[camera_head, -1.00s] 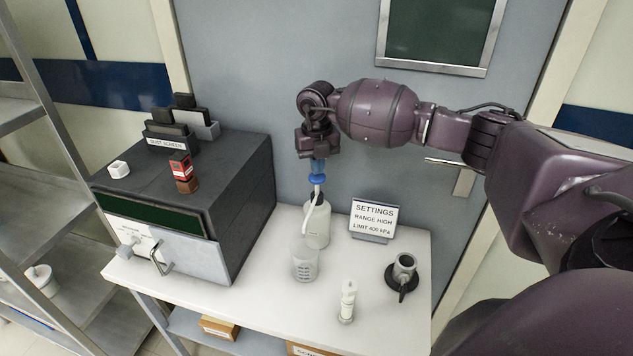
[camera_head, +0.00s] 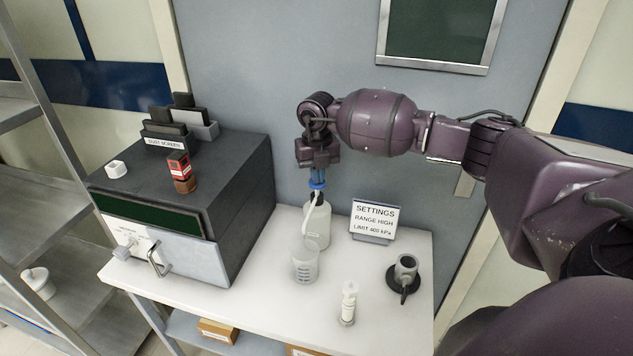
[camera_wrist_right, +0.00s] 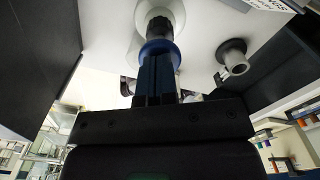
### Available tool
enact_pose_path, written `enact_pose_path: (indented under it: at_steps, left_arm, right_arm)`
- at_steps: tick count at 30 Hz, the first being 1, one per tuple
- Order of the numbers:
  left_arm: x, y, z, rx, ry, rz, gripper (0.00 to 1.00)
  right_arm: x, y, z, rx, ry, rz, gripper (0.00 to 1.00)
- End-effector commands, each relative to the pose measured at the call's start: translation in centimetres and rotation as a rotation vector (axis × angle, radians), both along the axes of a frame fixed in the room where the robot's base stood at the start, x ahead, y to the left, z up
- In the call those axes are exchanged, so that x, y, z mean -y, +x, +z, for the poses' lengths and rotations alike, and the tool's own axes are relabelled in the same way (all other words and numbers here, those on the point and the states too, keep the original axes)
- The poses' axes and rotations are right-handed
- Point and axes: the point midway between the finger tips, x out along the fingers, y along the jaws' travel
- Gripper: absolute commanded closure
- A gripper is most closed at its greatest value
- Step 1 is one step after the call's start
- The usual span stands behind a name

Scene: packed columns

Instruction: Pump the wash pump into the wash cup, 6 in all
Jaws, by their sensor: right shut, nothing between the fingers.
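The wash pump is a white bottle (camera_head: 317,228) with a dark collar, a blue disc-shaped head (camera_head: 317,185) and a thin white spout. The spout bends down to the left toward the wash cup. The wash cup (camera_head: 305,268) is a clear, marked beaker standing just in front of the bottle. My right gripper (camera_head: 317,178) is shut and empty, pointing down with its fingertips at the blue head. In the right wrist view the shut fingers (camera_wrist_right: 156,75) meet the blue head (camera_wrist_right: 157,50), with the collar beyond. The cup's contents cannot be made out. My left gripper is out of view.
A settings sign (camera_head: 374,220) stands right of the bottle. A white-capped vial (camera_head: 348,303) and a grey fitting on a black base (camera_head: 404,275) stand on the front right of the white table (camera_head: 262,297). A large dark instrument (camera_head: 225,190) fills the left.

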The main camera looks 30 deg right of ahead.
Motion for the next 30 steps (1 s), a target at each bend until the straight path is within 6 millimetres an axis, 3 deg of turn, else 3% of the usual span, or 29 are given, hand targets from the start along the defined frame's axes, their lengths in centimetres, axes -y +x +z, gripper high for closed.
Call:
enact_pose_path:
  at_steps: [7,30]
  left_arm:
    - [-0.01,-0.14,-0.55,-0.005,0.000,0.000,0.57]
    - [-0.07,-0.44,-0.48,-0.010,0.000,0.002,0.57]
  right_arm:
    - [-0.02,-0.03,-0.91,-0.002,0.001,0.000,1.00]
    - [-0.03,-0.04,-0.82,-0.001,-0.001,0.001,1.00]
